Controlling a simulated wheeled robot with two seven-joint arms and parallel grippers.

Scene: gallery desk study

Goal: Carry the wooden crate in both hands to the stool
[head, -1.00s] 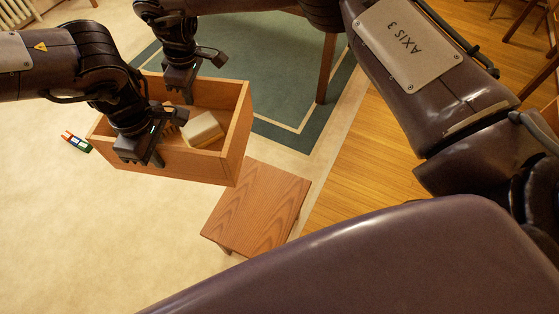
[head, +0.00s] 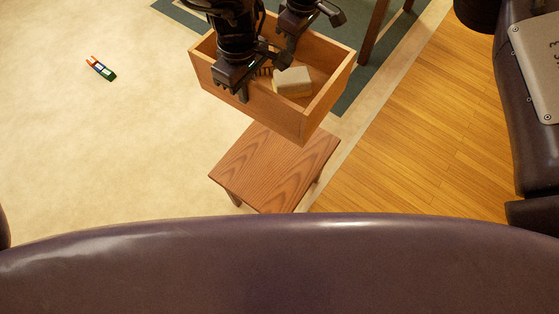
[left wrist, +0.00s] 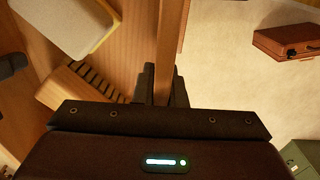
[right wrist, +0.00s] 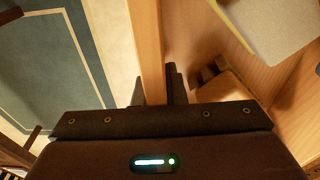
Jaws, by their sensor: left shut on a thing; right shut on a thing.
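The wooden crate (head: 280,113) is an open box, held in the air at the upper middle of the head view. It holds a pale block (head: 292,82) and a slotted wooden piece (left wrist: 82,86). My left gripper (head: 243,88) is shut on the crate's near wall, which also shows between its fingers in the left wrist view (left wrist: 172,40). My right gripper (head: 280,62) is shut on the opposite wall, seen in the right wrist view (right wrist: 148,45). The stool (head: 265,168), with a square wood-grained top, stands below the crate. The crate overlaps its back edge in the picture.
A small red, green and white object (head: 101,68) lies on the cream floor at left. A dark wooden leg (head: 372,30) stands behind the crate on the green rug (head: 352,92). Bare wood floor (head: 430,130) is at right. The left wrist view shows a brown case (left wrist: 287,40).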

